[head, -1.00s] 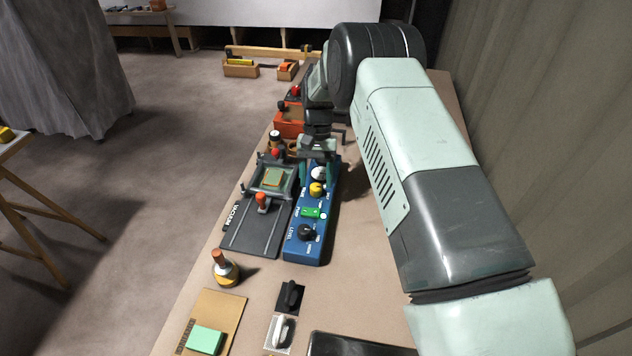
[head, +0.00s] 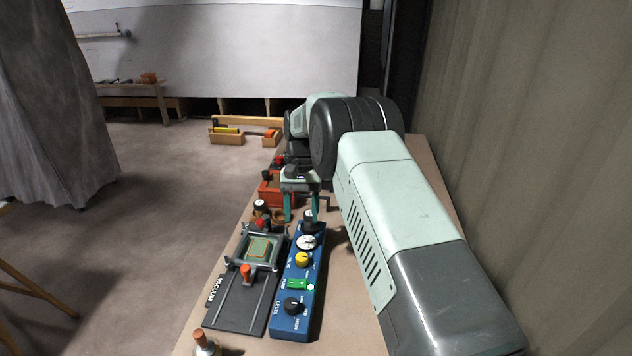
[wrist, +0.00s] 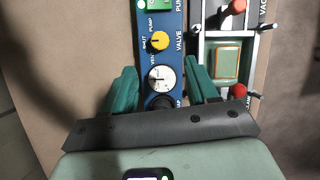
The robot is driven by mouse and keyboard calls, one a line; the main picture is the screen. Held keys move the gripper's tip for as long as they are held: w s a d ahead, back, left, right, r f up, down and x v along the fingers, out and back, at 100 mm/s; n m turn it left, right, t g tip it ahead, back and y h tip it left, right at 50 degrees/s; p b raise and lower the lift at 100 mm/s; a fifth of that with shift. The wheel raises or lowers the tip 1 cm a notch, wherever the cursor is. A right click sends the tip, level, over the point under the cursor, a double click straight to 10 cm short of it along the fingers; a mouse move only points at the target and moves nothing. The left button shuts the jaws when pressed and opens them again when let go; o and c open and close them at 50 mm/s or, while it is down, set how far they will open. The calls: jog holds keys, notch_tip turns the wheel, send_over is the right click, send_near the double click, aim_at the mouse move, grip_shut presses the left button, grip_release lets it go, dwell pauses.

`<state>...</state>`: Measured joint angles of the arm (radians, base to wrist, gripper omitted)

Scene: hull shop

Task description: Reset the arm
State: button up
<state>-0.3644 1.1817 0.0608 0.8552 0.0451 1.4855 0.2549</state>
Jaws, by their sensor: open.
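My arm reaches from the lower right of the head view toward the far part of the bench. My gripper (head: 301,205) points down above the far end of a blue control panel (head: 291,320). In the wrist view the open gripper (wrist: 163,92) frames the panel's white gauge (wrist: 160,78) from above, and the yellow valve knob (wrist: 157,42) lies just beyond. A dark knob at the panel's far end is partly hidden by the gripper.
Left of the panel is a vacuum fixture (head: 231,312) with an orange-handled clamp (head: 246,273). An orange box (head: 270,191) stands behind the gripper. Wooden trays (head: 227,137) lie farther back. A corrugated wall (head: 520,150) closes off the right side.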

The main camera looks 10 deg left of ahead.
jog(key=s+d+r+t, duration=0.2)
jog(key=d+r, duration=0.3)
jog(key=r, duration=0.6)
jog(key=s+d+r+t, duration=0.2)
jog(key=d+r, duration=0.2)
jog(key=r, duration=0.6)
jog(key=s+d+r+t+y, duration=0.1)
jog(key=s+d+r+t, duration=0.1)
jog(key=s+d+r, duration=0.75)
jog(key=s+d+t, duration=0.2)
jog(key=s, duration=0.7)
jog(key=s+d+f+m+t, duration=0.1)
jog(key=s+d+t, duration=0.1)
jog(key=s, duration=0.8)
jog(key=shift+s+d+f, duration=0.3)
jog(key=shift+d, duration=0.2)
